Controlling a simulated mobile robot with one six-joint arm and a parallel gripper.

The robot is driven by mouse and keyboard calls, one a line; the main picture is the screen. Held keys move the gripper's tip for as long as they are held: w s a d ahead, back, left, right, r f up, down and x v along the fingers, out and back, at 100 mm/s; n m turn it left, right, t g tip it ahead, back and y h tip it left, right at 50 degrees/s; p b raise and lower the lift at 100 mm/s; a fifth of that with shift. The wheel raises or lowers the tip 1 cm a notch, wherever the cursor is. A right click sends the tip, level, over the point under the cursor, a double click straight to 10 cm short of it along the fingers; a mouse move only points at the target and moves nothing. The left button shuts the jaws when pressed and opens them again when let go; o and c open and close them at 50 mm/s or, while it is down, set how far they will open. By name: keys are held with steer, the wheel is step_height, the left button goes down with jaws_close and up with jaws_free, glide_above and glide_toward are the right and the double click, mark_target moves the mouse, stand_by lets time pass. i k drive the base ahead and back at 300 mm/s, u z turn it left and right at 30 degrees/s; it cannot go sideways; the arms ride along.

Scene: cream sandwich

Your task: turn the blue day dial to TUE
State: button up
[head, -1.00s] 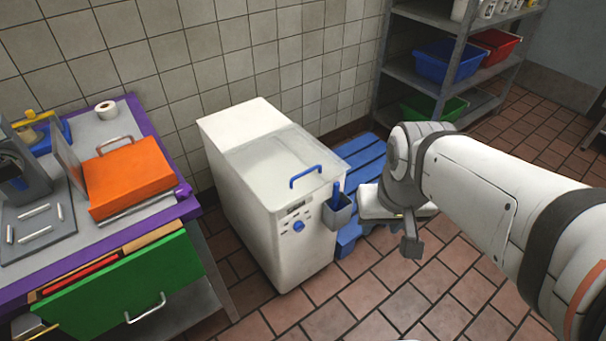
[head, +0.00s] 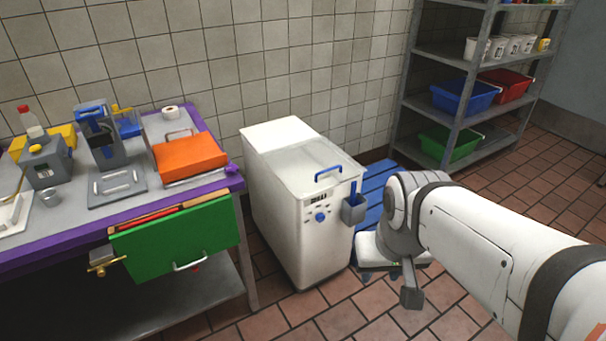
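A round blue dial (head: 320,217) is on the front of a white chest machine (head: 280,235), below a small dark display (head: 319,197). A grey stand with a blue top (head: 97,128) is on the table at the left; whether it bears a day dial is too small to tell. No day lettering can be read on either. My gripper (head: 411,296) hangs low to the right of the white machine, over the tile floor, apart from both. It appears side-on and its fingers cannot be told apart. I see nothing held in it.
The purple-edged table (head: 70,240) at left has an open green-fronted drawer (head: 180,238) jutting out. An orange case (head: 190,157) and a grey device with yellow parts (head: 45,163) stand on it. A blue pallet (head: 372,195) lies behind my arm. Front floor is open.

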mark_target(319, 217)
steer(key=u, duration=0.75)
steer(key=i, duration=1)
